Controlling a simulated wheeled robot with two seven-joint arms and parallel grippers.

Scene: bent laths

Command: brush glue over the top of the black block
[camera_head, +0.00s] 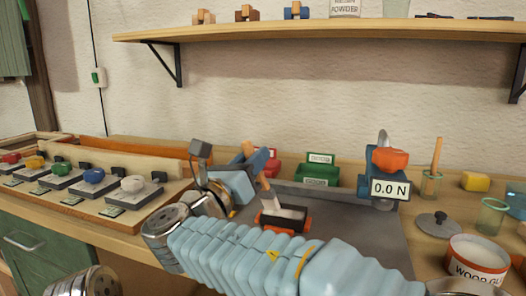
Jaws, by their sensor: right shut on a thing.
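The black block (283,226) sits on the grey plate (350,226) in the middle of the bench, with orange parts at both ends. My right gripper (257,164) is shut on the wooden handle of a brush (264,184). The brush slants down to the right, and its pale bristles lie over the block's top; they appear to touch it. My right arm hides the front of the plate and part of the block's surroundings. The open wood glue pot (478,266) stands at the lower right.
A blue device (383,165) reading 0.0 N stands behind right. Red (268,156) and green (318,166) bins stand at the back. A grey lid (440,224) and glass jars (491,217) are at right. Trays with coloured knobs (92,176) fill the left. A shelf (320,33) hangs above.

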